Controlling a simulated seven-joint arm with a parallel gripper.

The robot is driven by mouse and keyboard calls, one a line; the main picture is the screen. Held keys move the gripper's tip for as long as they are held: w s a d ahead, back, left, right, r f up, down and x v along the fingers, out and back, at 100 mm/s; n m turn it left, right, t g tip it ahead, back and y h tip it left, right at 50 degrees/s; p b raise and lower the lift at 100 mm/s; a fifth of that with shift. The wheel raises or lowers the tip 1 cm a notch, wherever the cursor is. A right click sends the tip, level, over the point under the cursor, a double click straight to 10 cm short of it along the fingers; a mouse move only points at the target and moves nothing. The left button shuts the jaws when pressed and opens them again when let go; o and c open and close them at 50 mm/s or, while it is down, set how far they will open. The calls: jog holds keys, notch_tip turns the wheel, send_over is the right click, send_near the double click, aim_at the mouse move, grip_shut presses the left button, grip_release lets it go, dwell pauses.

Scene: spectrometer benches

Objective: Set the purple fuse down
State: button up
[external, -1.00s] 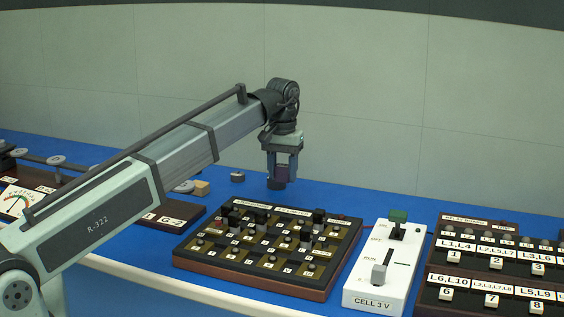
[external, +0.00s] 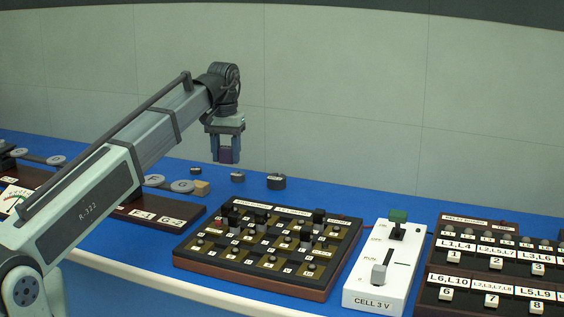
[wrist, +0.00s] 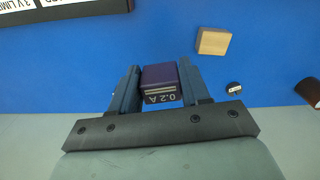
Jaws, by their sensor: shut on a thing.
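The purple fuse (wrist: 160,80), a small block marked 0.2 A, is between the two fingers of my gripper (wrist: 155,85) in the wrist view. My gripper is shut on it.
A wooden block (external: 202,188) and small dark cylinders (external: 276,181) (external: 237,177) stand on the blue bench (external: 330,190). The plug board (external: 190,262) is in front, with the white CELL 3 V box (external: 361,298) to its right. Bare blue bench lies around the cylinders.

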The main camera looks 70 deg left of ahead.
jog(key=shift+s+m, duration=0.1)
jog(key=shift+m, duration=0.6)
jog(key=shift+f, duration=5.05)
jog(key=o, duration=1)
jog(key=shift+f, duration=0.15)
jog(key=shift+o, duration=0.2)
notch_tip(320, 180, up, 12)
jog(key=shift+r, duration=0.2)
